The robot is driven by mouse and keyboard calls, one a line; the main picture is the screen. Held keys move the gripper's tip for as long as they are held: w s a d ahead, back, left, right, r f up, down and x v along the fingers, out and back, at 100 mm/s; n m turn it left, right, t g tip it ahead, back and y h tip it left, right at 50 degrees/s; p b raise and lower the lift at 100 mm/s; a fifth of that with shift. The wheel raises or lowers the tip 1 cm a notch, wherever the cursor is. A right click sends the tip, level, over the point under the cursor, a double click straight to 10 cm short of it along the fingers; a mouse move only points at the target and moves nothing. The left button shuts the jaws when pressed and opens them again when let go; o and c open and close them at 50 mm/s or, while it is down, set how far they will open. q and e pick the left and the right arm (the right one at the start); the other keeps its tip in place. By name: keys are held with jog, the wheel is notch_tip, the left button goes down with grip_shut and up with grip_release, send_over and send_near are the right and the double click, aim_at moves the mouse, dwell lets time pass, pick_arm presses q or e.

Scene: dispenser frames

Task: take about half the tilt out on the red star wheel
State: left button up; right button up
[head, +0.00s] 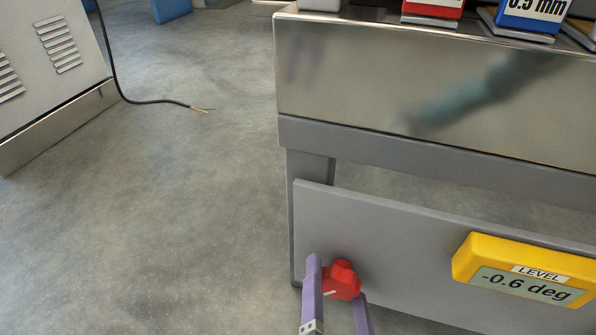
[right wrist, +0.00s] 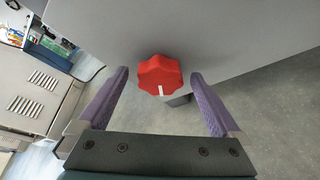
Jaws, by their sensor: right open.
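The red star wheel (head: 343,281) sits on the grey panel under the bench, low in the head view. In the right wrist view the red star wheel (right wrist: 160,76) shows its lobes and a white mark at its lower middle. My right gripper (head: 338,278) is open, with one purple finger on each side of the wheel. In the right wrist view its fingers (right wrist: 158,74) stand apart, with gaps to the wheel on both sides. A yellow level display (head: 525,272) on the panel reads -0.6 deg. My left gripper is not in view.
The steel bench top (head: 430,90) with red and blue labelled blocks is above the panel. The floor between cabinet and bench is otherwise clear.

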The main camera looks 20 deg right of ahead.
jog(key=p+v, duration=0.2)
jog(key=v, duration=0.7)
jog(key=shift+d, duration=0.1)
